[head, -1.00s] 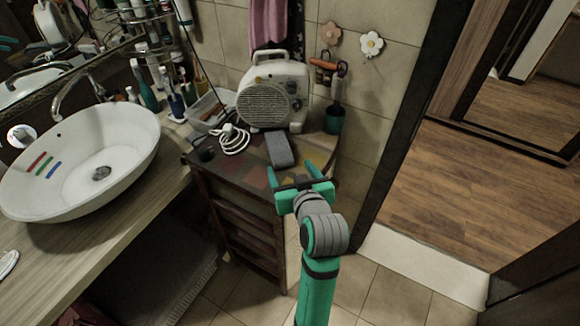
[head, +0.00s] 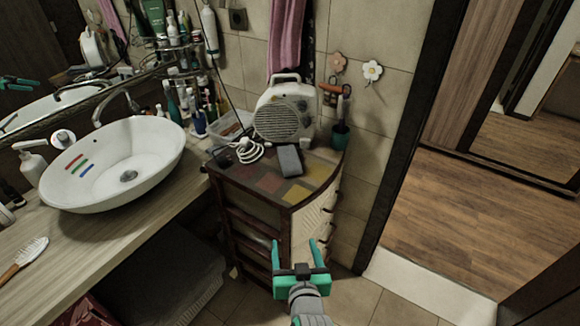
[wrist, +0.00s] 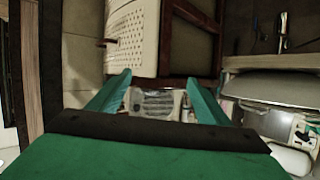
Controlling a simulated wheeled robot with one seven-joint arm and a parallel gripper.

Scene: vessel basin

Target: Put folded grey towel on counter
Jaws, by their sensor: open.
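The folded grey towel (head: 290,160) looks like a small flat grey block. It lies on the patterned top of a small wooden cabinet (head: 262,183), in front of a white fan heater. The light wood counter (head: 90,240) holds the white basin at the left. My gripper (head: 296,245) is open and empty, in front of the cabinet and below its top, apart from the towel. In the wrist view my open fingers (wrist: 157,95) frame a greyish thing I cannot make out. I cannot make out the towel there.
The fan heater (head: 283,112), a coiled white cable (head: 247,150) and a green holder (head: 340,136) crowd the cabinet top. The basin (head: 125,165), a soap dispenser (head: 31,160) and a hairbrush (head: 25,258) are on the counter. A doorway is at right.

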